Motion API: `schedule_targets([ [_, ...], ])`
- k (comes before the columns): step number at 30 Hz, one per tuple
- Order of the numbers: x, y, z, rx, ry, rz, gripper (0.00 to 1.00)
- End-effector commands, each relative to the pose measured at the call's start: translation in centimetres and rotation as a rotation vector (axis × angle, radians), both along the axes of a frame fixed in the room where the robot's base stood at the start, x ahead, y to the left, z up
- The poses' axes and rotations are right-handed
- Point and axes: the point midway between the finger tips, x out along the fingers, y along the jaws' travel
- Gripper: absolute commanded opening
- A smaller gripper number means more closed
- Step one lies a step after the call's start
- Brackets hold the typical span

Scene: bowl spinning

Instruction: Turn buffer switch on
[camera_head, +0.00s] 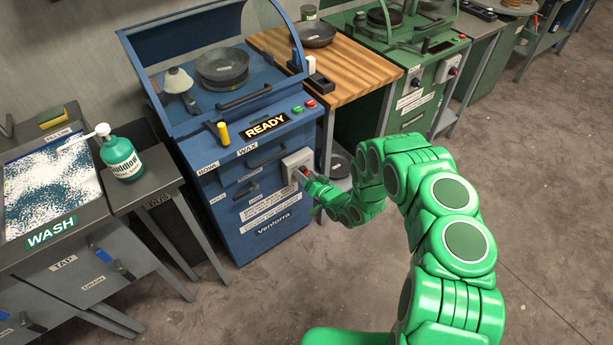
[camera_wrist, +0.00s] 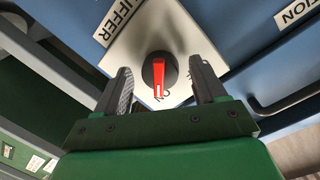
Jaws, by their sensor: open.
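The buffer switch (camera_wrist: 153,72) is a round black knob with a red bar on a pale square plate. In the wrist view the bar points down the picture, close to small lettering that is partly covered and hard to read. A label ending in "UFFER" (camera_wrist: 118,20) lies by the plate. My gripper (camera_wrist: 165,84) is open, one finger on each side of the knob, with gaps visible; I cannot tell contact.
The blue machine (camera_head: 238,188) has a READY display, a yellow-topped lever (camera_head: 223,133), and green and red buttons. A wooden-topped table (camera_head: 350,78) and a green machine (camera_head: 412,100) stand to its right. A wash station (camera_head: 55,235) stands left. The floor in front is clear.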

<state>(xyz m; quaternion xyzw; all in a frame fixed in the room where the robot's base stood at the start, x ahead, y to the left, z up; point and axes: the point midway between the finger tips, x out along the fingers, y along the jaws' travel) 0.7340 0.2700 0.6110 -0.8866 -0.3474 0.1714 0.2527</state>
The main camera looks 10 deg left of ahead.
Motion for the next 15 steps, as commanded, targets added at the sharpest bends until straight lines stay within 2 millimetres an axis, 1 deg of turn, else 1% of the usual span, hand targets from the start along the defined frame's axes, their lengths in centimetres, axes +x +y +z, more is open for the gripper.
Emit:
schedule_targets([
  [8,-1.2,-1.2,0.1,-0.002,0.003,0.0,0.7],
  [11,-1.9,-2.0,0.4,0.0,0.001,-0.001,0.7],
  [15,-3.5,-3.5,0.5,-0.003,0.005,-0.001,0.7],
])
